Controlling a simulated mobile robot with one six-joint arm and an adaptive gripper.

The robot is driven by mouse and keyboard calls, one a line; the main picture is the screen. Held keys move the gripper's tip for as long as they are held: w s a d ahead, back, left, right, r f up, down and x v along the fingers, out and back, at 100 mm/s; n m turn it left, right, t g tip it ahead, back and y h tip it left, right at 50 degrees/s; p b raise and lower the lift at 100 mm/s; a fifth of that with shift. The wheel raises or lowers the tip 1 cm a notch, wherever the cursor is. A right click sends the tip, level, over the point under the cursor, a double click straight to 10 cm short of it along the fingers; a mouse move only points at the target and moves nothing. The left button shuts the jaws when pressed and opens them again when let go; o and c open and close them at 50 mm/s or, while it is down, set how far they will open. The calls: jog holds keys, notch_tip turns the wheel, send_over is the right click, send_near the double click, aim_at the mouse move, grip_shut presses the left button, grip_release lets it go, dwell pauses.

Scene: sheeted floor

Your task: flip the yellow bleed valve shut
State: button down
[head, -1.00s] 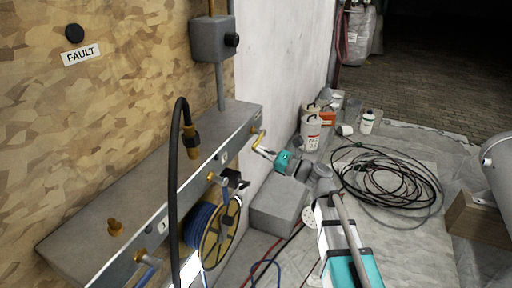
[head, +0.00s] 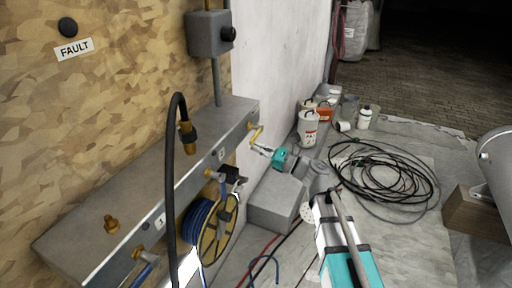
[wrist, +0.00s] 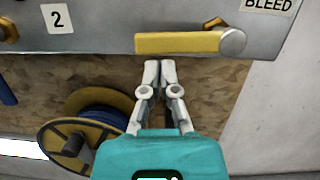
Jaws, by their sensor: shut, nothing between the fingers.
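The yellow bleed valve (wrist: 180,42) sits at the right end of the grey manifold. In the wrist view its flat yellow lever lies level, running left from a round metal pivot (wrist: 232,41) beneath the BLEED label (wrist: 269,5). The valve also shows small in the head view (head: 256,134). My gripper (wrist: 160,64) is shut and empty. Its fingertips are just below the left part of the lever, with a narrow gap visible in the picture. In the head view my gripper (head: 255,148) is close in front of the valve; contact is unclear there.
A blue hose reel (head: 214,232) hangs below the manifold (head: 150,185). A black hose (head: 171,180) arches in front of it. A grey box (head: 275,202) stands on the floor below my gripper. Coiled cables (head: 385,172) lie to the right.

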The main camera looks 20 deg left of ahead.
jog(key=d+f+b, duration=0.5)
jog(key=d+f, duration=0.1)
jog(key=d, duration=0.3)
jog(key=shift+d, duration=0.4)
jog(key=shift+w, duration=0.1)
dwell(0.4)
